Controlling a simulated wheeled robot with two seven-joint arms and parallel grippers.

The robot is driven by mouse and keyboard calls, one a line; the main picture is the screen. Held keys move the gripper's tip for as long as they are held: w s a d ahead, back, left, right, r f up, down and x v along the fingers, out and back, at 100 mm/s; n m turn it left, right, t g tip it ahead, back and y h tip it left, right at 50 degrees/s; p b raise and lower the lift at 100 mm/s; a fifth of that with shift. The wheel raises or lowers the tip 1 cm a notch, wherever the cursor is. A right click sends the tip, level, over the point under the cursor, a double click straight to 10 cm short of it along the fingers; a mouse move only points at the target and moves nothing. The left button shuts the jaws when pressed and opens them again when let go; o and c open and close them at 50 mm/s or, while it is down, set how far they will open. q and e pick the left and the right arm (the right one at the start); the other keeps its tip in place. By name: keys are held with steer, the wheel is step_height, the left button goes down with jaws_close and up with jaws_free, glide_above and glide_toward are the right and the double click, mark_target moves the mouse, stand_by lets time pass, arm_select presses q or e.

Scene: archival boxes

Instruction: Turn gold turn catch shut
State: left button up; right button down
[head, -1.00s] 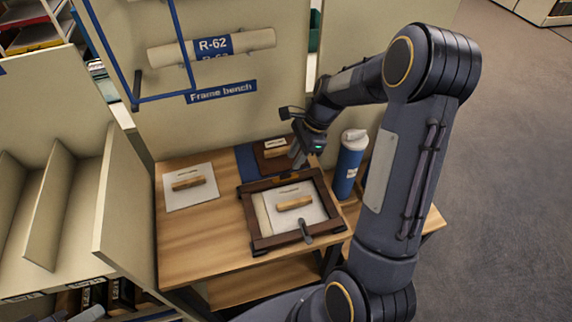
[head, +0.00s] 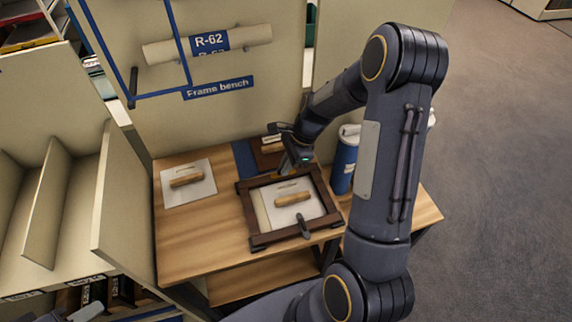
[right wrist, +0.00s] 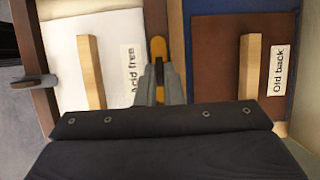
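The gold turn catch (right wrist: 158,47) sits on the dark wooden rail of the picture frame (head: 258,240), in the right wrist view; in the head view my gripper hides it. My right gripper (head: 285,168) is down at the frame's back rail. In the right wrist view its narrow fingers (right wrist: 160,75) are close together at the catch, with a strip of gold showing between them. Whether they grip it is unclear. A grey catch (head: 304,227) is on the opposite rail, also seen in the wrist view (right wrist: 35,82).
Inside the frame lies a white "Acid free" board (right wrist: 118,25) with a wooden block. A brown "Old back" board (right wrist: 223,60) lies behind on a blue mat. A blue bottle (head: 343,165) stands right of the frame. A white card (head: 200,192) lies left; bare bench is around it.

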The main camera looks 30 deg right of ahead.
steer(key=shift+n, duration=0.3)
steer(key=n, duration=0.1)
steer(key=n+g, duration=0.1)
steer(key=n, duration=0.1)
steer(key=shift+w+n+g, duration=0.25)
steer(key=shift+n+g, duration=0.05)
steer(key=n, duration=0.2)
steer(key=n+g, duration=0.1)
steer(key=n, duration=0.1)
steer(key=shift+w+n+g+h, duration=0.15)
steer(key=shift+n+g+h, duration=0.15)
steer(key=n, duration=0.2)
steer(key=n+g+h, duration=0.1)
steer(key=n, duration=0.1)
steer(key=shift+w+a, duration=0.15)
steer(key=shift+a, duration=0.05)
steer(key=shift+a+n+g+h+b, duration=0.1)
steer(key=shift+n+g+h+b, duration=0.25)
steer(key=shift+n, duration=0.9)
steer(key=shift+a+n+g+h, duration=0.15)
steer(key=shift+n+h, duration=0.4)
steer(key=shift+n, duration=0.7)
steer(key=shift+d, duration=0.15)
steer(key=c, duration=1.6)
jaws_free()
steer(key=shift+o, duration=0.2)
